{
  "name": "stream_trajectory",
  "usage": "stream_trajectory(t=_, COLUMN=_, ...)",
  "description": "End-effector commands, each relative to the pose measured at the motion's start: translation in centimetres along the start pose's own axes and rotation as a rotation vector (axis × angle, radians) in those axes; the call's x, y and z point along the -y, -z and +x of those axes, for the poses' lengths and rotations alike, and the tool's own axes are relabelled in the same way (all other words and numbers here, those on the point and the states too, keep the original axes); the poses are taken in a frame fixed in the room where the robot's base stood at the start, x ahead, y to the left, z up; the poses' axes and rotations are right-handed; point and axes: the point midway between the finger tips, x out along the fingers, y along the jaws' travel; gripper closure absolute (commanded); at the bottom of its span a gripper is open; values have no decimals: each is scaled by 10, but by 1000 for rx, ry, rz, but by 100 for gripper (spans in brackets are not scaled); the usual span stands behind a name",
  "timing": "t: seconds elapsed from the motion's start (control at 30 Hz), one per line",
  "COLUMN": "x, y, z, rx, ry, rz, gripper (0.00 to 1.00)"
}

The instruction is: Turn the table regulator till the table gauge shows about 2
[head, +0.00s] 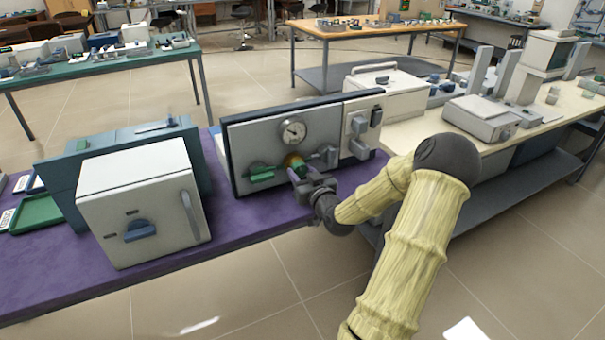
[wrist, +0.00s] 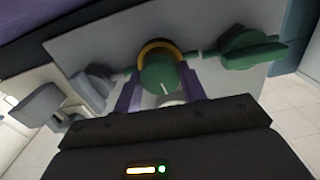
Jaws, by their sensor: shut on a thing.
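The table gauge (head: 293,131) is a round white dial on the upright grey panel on the purple table; its reading is too small to make out. Below it is the table regulator (head: 298,168), a green knob with a yellow ring behind it. In the wrist view the green knob (wrist: 158,76) has a white mark on its face. My gripper (head: 304,182) is at the panel, with its purple fingers on both sides of the knob, shut on it. In the head view the gripper partly hides the knob. The gauge is not seen in the wrist view.
A green lever handle (head: 261,173) is left of the regulator, and a grey handle (head: 328,156) is close on its right. A white furnace (head: 143,203) with a blue knob stands left on the purple table (head: 240,226). Floor in front is clear.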

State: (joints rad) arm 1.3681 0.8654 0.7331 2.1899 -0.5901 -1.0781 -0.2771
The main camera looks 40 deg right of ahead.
Motion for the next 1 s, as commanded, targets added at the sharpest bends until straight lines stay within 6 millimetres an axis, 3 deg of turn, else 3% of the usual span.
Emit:
stream_trajectory(t=0.4, x=1, y=1, z=1, rx=0, ry=2, rz=150, gripper=82)
stream_trajectory(t=0.67, x=-1, y=1, z=0, rx=-2, ry=-1, rz=157, gripper=82)
stream_trajectory(t=0.7, x=-2, y=1, z=0, rx=-2, ry=-1, rz=157, gripper=57)
stream_trajectory(t=0.8, x=-2, y=1, z=-1, rx=-2, ry=-3, rz=157, gripper=37)
stream_trajectory(t=1.0, x=-3, y=0, z=-1, rx=-1, ry=-4, rz=157, gripper=37)
